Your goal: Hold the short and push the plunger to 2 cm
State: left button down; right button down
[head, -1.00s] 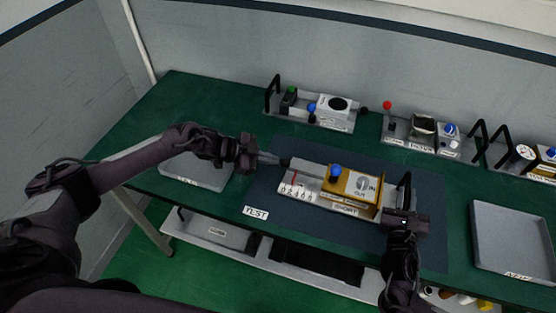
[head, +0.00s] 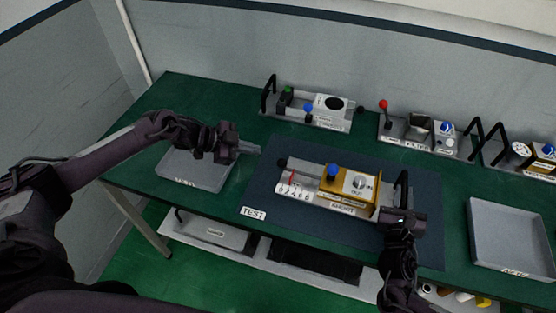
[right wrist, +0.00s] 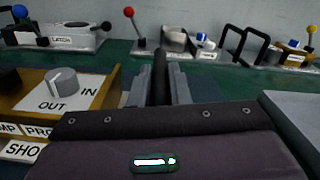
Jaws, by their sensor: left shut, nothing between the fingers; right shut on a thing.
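The short (head: 340,193) is a yellow and grey device on the blue TEST mat (head: 260,190). It has a blue knob, an IN/OUT dial and a numbered scale with a red mark. Its plunger (head: 282,162) ends in a dark knob at the left end. My left gripper (head: 258,150) is shut and empty, left of the plunger knob and apart from it. My right gripper (head: 402,208) is shut on the black upright handle (head: 404,186) at the short's right end. In the right wrist view the handle (right wrist: 160,77) stands between the fingers, and the dial shows beside it.
A grey tray (head: 172,176) lies under my left arm. Another grey tray (head: 483,262) is at the right. Other devices, one with a black handle (head: 268,92) and one with a red-tipped lever (head: 383,104), stand along the back.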

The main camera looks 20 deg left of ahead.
jog(key=shift+s+a+f, duration=0.15)
jog(key=shift+s+f, duration=0.05)
jog(key=shift+f, duration=0.2)
pick_arm(q)
jog(key=v, duration=0.9)
jog(key=shift+s+a, duration=0.2)
jog(key=shift+r, duration=0.1)
pick_arm(e)
jog(key=c, duration=1.6)
grip_release()
jog(key=shift+c, duration=0.2)
pick_arm(q)
jog(key=shift+w, duration=0.15)
pick_arm(e)
jog(key=o, duration=0.4)
jog(key=shift+w+r, duration=0.2)
jog(key=shift+w, duration=0.05)
jog(key=shift+c, duration=0.2)
jog(key=shift+s, duration=0.1)
